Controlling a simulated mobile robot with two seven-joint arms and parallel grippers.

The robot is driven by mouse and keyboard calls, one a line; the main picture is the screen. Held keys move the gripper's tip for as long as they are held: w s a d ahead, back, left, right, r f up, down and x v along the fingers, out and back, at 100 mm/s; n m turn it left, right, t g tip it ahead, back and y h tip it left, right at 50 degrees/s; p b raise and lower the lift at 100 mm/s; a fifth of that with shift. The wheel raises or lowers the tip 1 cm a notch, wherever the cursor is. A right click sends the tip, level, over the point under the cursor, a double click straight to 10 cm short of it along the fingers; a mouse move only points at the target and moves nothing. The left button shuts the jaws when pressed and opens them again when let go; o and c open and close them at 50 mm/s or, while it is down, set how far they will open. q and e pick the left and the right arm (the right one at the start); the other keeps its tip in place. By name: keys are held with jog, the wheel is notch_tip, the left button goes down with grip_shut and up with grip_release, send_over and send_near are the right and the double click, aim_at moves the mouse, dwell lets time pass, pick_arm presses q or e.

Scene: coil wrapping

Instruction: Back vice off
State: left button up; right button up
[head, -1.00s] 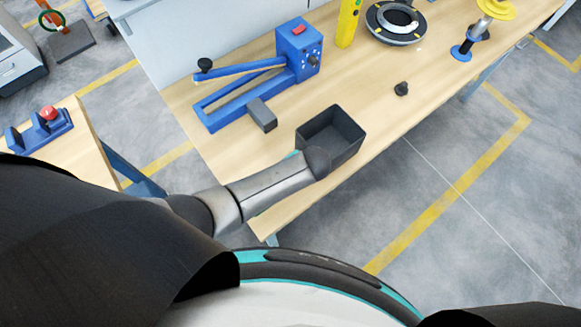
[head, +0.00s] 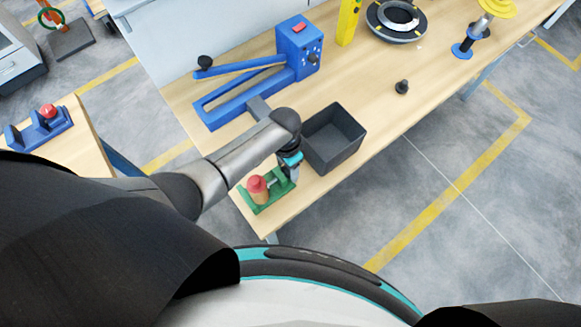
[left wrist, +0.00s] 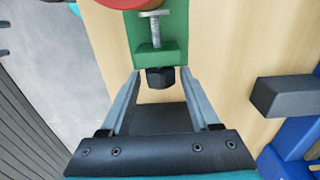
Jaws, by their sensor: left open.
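A small green vice (head: 281,188) stands at the near left end of the workbench, with a red-topped round piece (head: 257,186) in it. In the left wrist view, the vice's green end block (left wrist: 156,53) carries a metal screw (left wrist: 155,28) and a black knob (left wrist: 160,78). The red piece (left wrist: 140,3) is cut off at the top edge there. My left gripper (left wrist: 160,85) is open, with its two fingertips on either side of the knob and a gap showing at each side. In the head view my left gripper (head: 292,162) is partly hidden under the wrist. My right gripper is out of view.
A dark open box (head: 335,138) stands close right of my left wrist. A blue lever device (head: 298,50) with a grey block lies behind. A small black knob (head: 402,87), a black ring (head: 397,22) and a yellow-topped spool (head: 470,45) are farther right. The bench middle is fairly clear.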

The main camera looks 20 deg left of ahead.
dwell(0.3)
pick_arm(q)
jog(key=shift+w+a+f+g+h+b, duration=0.15)
jog(key=shift+a+f+g+h+b, duration=0.05)
jog(key=shift+g+h+b, duration=0.45)
jog(key=shift+w+a+f+g+h+b, duration=0.15)
jog(key=shift+g+h+b, duration=0.2)
jog(key=shift+h+b, duration=0.3)
jog(key=shift+r, duration=0.3)
